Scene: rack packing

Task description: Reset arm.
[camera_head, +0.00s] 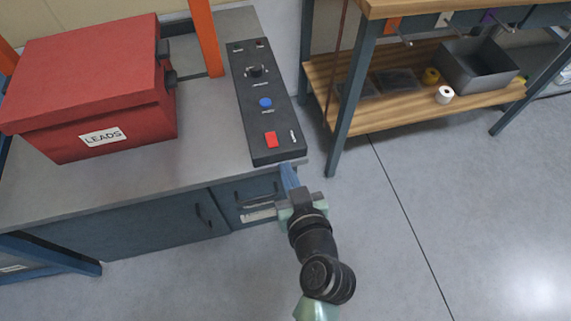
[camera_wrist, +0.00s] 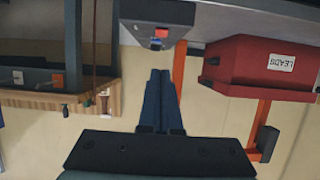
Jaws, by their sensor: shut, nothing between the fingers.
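My gripper (camera_head: 289,178) is near the front edge of the grey bench in the head view, just in front of the near end of a black control panel. Its blue fingers (camera_wrist: 157,100) show in the wrist view, shut together with nothing between them. Whether the fingertips touch the bench edge or panel cannot be told. My arm reaches up from the bottom of the head view.
A red box labelled LEADS (camera_head: 95,85) stands on the bench (camera_head: 208,160) beside the black control panel (camera_head: 262,105). An orange post (camera_head: 206,38) rises behind. A wooden-shelved workbench (camera_head: 365,118) with a grey bin (camera_head: 476,66) stands right. Open floor (camera_head: 440,230) lies at lower right.

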